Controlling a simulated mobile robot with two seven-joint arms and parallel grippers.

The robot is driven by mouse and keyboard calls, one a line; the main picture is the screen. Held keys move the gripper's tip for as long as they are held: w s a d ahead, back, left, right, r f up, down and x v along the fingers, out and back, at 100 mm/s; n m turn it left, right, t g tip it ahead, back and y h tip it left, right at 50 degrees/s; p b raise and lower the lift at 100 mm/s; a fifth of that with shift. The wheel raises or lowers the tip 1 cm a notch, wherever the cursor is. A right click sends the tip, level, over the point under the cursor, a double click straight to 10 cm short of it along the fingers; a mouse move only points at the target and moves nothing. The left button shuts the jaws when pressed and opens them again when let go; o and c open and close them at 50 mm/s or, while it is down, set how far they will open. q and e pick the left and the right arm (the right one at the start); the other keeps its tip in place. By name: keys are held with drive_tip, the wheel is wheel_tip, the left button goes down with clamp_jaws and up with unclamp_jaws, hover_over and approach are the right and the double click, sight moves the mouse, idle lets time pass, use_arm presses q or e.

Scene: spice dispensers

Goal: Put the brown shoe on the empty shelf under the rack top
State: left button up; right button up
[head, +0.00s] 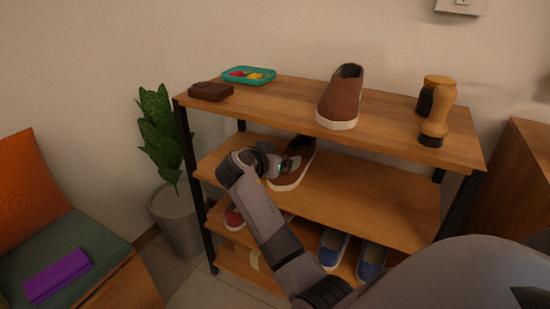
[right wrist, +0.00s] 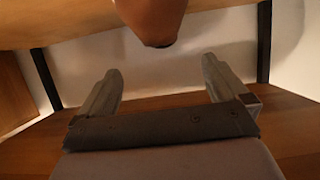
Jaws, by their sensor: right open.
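A brown shoe (head: 302,156) with a white sole stands on the shelf (head: 365,190) directly under the rack top. My right gripper (head: 291,164) is at that shelf, in front of the shoe and covering part of it. In the right wrist view my right gripper (right wrist: 162,70) is open with nothing between its fingers. The brown end of the shoe (right wrist: 153,18) shows just beyond the fingertips, apart from them. A second brown shoe (head: 341,97) stands on the rack top (head: 285,95). My left gripper is not in view.
The rack top also holds a brown wallet (head: 211,91), a teal tray (head: 248,75) and two shakers (head: 437,120). Blue shoes (head: 333,247) and a red shoe (head: 234,218) are lower down. A potted plant (head: 180,220) stands left. The shelf's right part is clear.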

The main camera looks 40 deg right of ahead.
drive_tip(key=shift+a, duration=0.1)
drive_tip(key=s+a+f+n+t+y, duration=0.35)
drive_tip(key=a+f+n+y, duration=0.2)
drive_tip(key=a, duration=0.25)
drive_tip(key=s+a+f+n+t+y, duration=0.3)
drive_tip(key=s+a+f+n+y, duration=0.15)
drive_tip(key=a+n, duration=0.2)
drive_tip(key=s+a+n+y, duration=0.4)
drive_tip(key=s+a+y, duration=0.3)
drive_tip(key=s+a, duration=0.8)
drive_tip(key=shift+a+f+y, duration=0.25)
drive_tip(key=shift+f+y, duration=0.05)
drive_tip(key=shift+f, duration=0.1)
